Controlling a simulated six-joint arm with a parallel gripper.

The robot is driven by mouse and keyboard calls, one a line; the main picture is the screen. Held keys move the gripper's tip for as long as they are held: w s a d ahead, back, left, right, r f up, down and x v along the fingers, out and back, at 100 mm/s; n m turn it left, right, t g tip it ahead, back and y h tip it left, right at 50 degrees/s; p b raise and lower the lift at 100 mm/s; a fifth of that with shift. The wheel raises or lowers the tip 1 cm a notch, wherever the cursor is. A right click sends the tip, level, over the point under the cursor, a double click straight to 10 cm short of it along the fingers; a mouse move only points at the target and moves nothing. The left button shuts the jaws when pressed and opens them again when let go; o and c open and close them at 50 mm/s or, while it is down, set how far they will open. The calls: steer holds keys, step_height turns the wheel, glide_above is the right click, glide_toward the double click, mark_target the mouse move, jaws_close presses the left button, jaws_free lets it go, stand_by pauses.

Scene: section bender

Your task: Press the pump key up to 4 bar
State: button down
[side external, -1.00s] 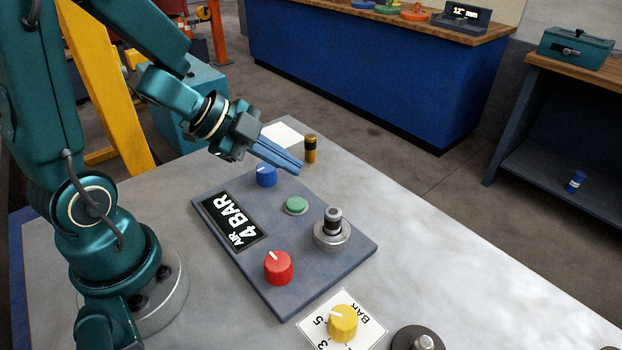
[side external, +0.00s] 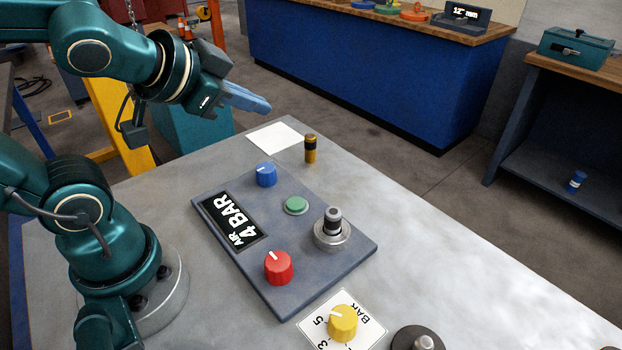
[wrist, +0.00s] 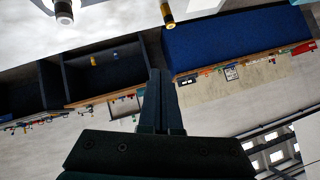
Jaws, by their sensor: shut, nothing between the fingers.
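The control panel (side external: 300,285) lies on the grey table. Its display (side external: 233,221) reads "AIR 4 BAR". A green round key (side external: 296,205) sits on the panel, between a blue knob (side external: 266,174) and a black-and-silver fitting (side external: 332,228). A red knob (side external: 278,267) is at the panel's near edge. No label shows which of these is the pump key. My gripper (side external: 262,104) is shut and empty, raised well above the table, up and left of the panel and touching nothing. In the wrist view its shut fingers (wrist: 157,98) point away from the panel.
A yellow knob (side external: 342,323) stands on a white scale card marked BAR at the near edge. A brass-and-black cylinder (side external: 310,149) stands behind the panel, near a white sheet (side external: 274,137). The table's right side (side external: 440,250) is clear. A blue bench (side external: 370,75) stands beyond.

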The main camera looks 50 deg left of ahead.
steer(key=s+d+f+n+g+h, duration=0.2)
steer(key=s+d+f+g, duration=0.2)
steer(key=s, duration=0.4)
steer(key=shift+d+f+g+h, duration=0.15)
steer(key=shift+d+g+h, duration=0.15)
steer(key=shift+d+g, duration=0.15)
steer(key=shift+w, duration=0.1)
stand_by(0.5)
